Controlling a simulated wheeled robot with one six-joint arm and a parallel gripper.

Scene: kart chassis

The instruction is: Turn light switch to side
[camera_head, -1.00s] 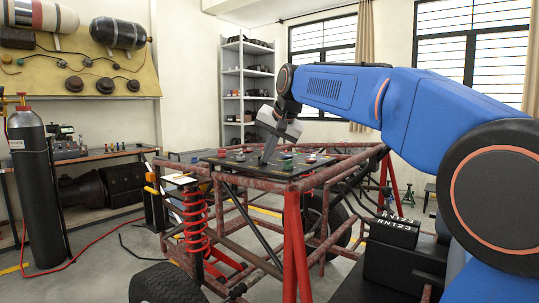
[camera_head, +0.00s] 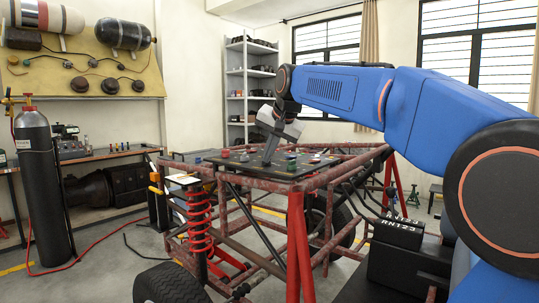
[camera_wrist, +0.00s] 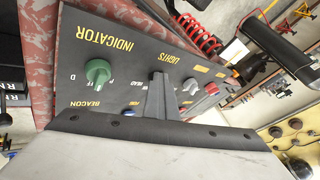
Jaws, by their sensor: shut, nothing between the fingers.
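The dark control panel (camera_head: 225,160) lies on top of the kart frame, with several coloured switches on it. In the wrist view the panel (camera_wrist: 92,40) shows upside-down labels INDICATOR, LIGHTS and BEACON. A green knob (camera_wrist: 98,72) sits by INDICATOR. A grey-white knob (camera_wrist: 190,86) and a red one (camera_wrist: 212,88) sit to the right of LIGHTS. My gripper (camera_head: 267,160) is shut and points down at the panel. In the wrist view its fingers (camera_wrist: 157,82) cover the area by the LIGHTS label. The light switch there is hidden; I cannot tell whether the fingers touch it.
The red-brown kart frame (camera_head: 250,182) surrounds the panel. A red coil spring (camera_head: 198,225) and a tyre (camera_head: 170,284) are at front left. A black gas cylinder (camera_head: 40,180) stands at far left. A shelf (camera_head: 250,90) is at the back.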

